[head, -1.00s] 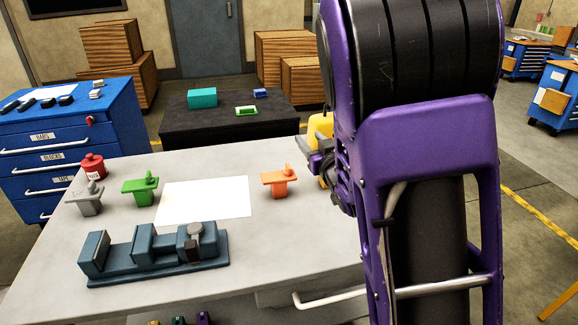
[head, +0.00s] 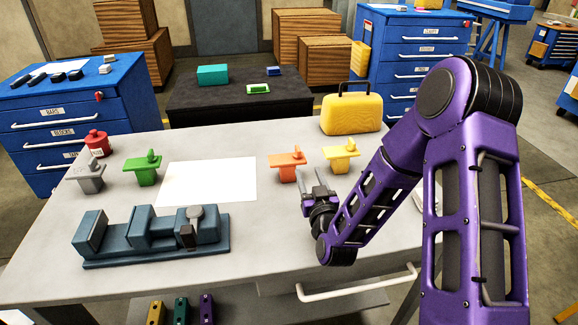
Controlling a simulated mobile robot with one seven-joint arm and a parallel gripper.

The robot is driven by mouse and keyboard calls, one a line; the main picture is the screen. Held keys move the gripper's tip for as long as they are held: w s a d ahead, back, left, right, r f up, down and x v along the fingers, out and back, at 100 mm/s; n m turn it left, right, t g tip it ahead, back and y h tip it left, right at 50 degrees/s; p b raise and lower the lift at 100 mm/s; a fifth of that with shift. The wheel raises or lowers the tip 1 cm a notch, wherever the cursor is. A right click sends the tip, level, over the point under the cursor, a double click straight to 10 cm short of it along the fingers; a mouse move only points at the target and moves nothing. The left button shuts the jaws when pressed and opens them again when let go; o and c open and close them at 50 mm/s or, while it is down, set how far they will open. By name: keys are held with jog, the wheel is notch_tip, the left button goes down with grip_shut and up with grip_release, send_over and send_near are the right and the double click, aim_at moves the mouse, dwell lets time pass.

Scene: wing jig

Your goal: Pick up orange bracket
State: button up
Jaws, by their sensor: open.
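The orange bracket (head: 287,166) stands upright on the grey table, right of the white sheet, with a small knob on its flat top. My gripper (head: 318,190) is open and empty. It is in front of and a little right of the orange bracket, apart from it in the picture, with its fingers pointing away toward the back of the table. The exact gap in depth is hard to tell.
A yellow bracket (head: 341,154) stands close to the right of the orange one. A yellow case (head: 351,112) is behind it. The white sheet (head: 208,182), green bracket (head: 146,169), grey bracket (head: 87,176), red container (head: 97,142) and blue-grey vise (head: 152,236) are left on the table (head: 262,246).

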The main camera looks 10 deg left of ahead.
aim_at(299, 152)
jog(key=x, duration=1.3)
jog(key=shift+a, duration=0.1)
grip_shut()
dwell(1.0)
